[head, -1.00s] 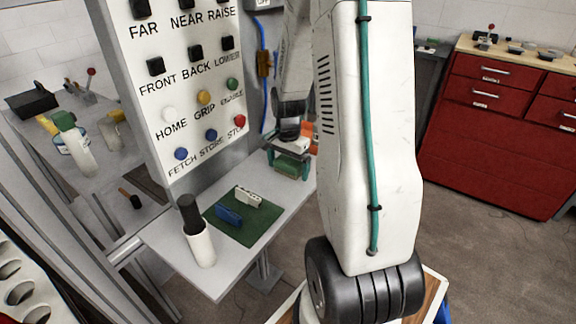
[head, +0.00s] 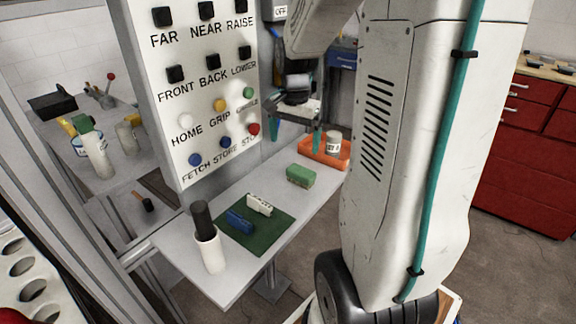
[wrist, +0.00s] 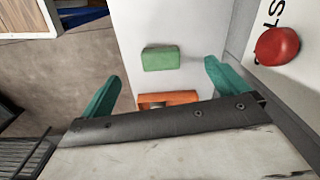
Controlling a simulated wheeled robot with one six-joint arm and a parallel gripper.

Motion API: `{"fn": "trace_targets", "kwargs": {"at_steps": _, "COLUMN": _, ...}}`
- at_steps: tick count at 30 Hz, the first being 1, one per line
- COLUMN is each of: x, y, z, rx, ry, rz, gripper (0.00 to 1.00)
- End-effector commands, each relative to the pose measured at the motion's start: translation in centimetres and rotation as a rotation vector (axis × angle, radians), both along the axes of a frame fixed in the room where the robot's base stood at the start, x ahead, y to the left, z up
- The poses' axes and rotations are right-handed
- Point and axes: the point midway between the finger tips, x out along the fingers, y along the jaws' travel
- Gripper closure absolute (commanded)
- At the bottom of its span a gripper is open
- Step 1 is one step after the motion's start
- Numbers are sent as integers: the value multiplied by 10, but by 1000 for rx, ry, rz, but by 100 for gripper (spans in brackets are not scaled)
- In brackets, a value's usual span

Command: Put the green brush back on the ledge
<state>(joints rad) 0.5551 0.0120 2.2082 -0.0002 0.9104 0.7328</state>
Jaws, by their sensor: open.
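The green brush (head: 300,175) lies on the pale ledge (head: 215,283), between the dark green mat and the orange bin in the head view. In the wrist view the green brush (wrist: 161,58) lies on the ledge ahead of the fingers, apart from them. My gripper (head: 296,133) is open and empty, raised above the ledge near the button panel. Its two teal fingers stand wide apart in the wrist view (wrist: 160,88).
The button panel (head: 200,100) rises behind the ledge. An orange bin (head: 338,160) holding a white cup stands at the ledge's far end. A white holder (head: 210,252) stands nearer.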

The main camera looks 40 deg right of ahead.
Motion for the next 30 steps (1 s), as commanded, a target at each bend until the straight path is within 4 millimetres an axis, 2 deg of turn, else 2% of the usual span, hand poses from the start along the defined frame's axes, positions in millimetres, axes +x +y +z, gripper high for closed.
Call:
{"fn": "trace_targets", "kwargs": {"at_steps": 1, "x": -4, "y": 23, "z": 15, "rx": -9, "ry": -12, "rz": 85, "gripper": 1}}
{"fn": "trace_targets", "kwargs": {"at_steps": 6, "x": -40, "y": 104, "z": 57, "rx": -29, "ry": -38, "rz": 454, "gripper": 1}}
{"fn": "trace_targets", "kwargs": {"at_steps": 9, "x": -70, "y": 145, "z": 72, "rx": -42, "ry": -52, "rz": 676, "gripper": 1}}
{"fn": "trace_targets", "kwargs": {"at_steps": 13, "x": -112, "y": 184, "z": 82, "rx": -57, "ry": -68, "rz": 943, "gripper": 1}}
{"fn": "trace_targets", "kwargs": {"at_steps": 18, "x": -153, "y": 211, "z": 84, "rx": -71, "ry": -81, "rz": 1187, "gripper": 1}}
{"fn": "trace_targets", "kwargs": {"at_steps": 21, "x": -165, "y": 217, "z": 83, "rx": -77, "ry": -86, "rz": 1260, "gripper": 1}}
{"fn": "trace_targets", "kwargs": {"at_steps": 30, "x": -169, "y": 219, "z": 82, "rx": -76, "ry": -85, "rz": 1287, "gripper": 1}}
